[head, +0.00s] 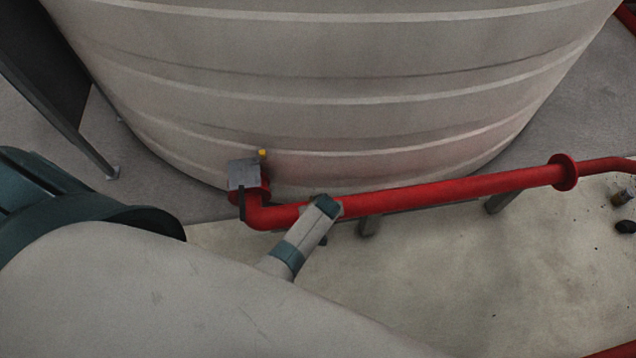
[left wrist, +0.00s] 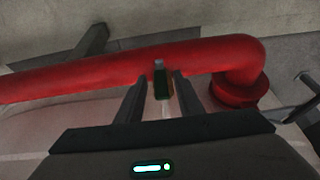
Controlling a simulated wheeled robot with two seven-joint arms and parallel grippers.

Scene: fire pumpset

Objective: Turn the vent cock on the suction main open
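The red suction main (head: 430,196) runs along the foot of the big grey tank, with an elbow at its left end; it also crosses the left wrist view (left wrist: 90,77). In the head view my left gripper (head: 325,205) is over the main and hides the cock. My right gripper is not in view.
The ribbed tank (head: 340,75) rises just behind the main. A grey box (head: 243,174) and a small yellow part (head: 262,155) sit at the elbow. A flange (head: 563,172) is on the main at right. Pale floor (head: 440,270) in front is mostly clear.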

